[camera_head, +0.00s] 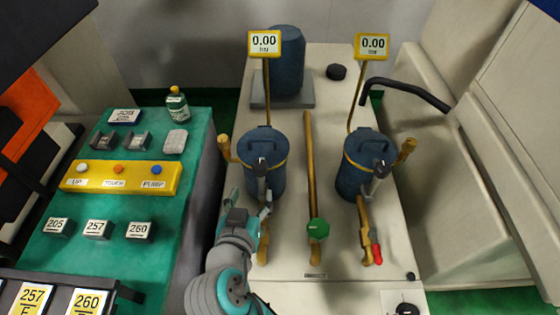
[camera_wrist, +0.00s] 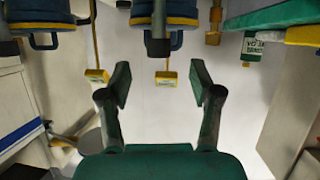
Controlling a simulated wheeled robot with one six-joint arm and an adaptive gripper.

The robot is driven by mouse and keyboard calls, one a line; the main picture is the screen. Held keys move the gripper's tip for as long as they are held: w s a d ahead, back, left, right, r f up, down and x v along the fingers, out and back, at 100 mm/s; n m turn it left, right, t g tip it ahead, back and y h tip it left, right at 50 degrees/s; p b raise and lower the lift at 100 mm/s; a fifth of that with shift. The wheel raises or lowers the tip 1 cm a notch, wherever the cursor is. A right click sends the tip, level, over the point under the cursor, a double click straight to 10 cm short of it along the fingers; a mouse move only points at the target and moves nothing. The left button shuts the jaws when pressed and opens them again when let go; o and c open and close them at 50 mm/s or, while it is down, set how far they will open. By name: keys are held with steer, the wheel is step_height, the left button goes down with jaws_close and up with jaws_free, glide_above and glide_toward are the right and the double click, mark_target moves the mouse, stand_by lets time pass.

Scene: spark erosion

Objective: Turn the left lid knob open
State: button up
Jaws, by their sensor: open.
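The left blue canister (camera_head: 264,178) stands on the pale bench with a yellow band around its lid. Its lid knob (camera_head: 262,166), dark with a grey stem, sticks out at the front of the lid. In the wrist view, which appears upside down, a dark stem with a rounded end (camera_wrist: 158,46) hangs in front of this canister, seemingly the same knob. My gripper (camera_head: 252,211) is open and empty, just in front of and below the knob, apart from it. In the wrist view the fingers (camera_wrist: 160,84) are wide apart with nothing between them.
A matching right canister (camera_head: 355,180) has its own knob (camera_head: 381,170). A brass rod with a green knob (camera_head: 318,229) runs between the canisters. Yellow displays (camera_head: 264,44) (camera_head: 372,46) read 0.00. A green table (camera_head: 120,185) with a yellow button panel (camera_head: 120,179) is left.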

mark_target(258, 170)
steer(key=shift+m+h, duration=0.3)
steer(key=shift+m, duration=0.3)
steer(key=x, duration=0.3)
steer(key=r+x, duration=0.1)
steer(key=x, duration=0.6)
steer(key=shift+w+a+r, duration=0.1)
steer(key=shift+w+r, duration=0.25)
steer(key=shift+r, duration=0.1)
steer(key=c, duration=1.2)
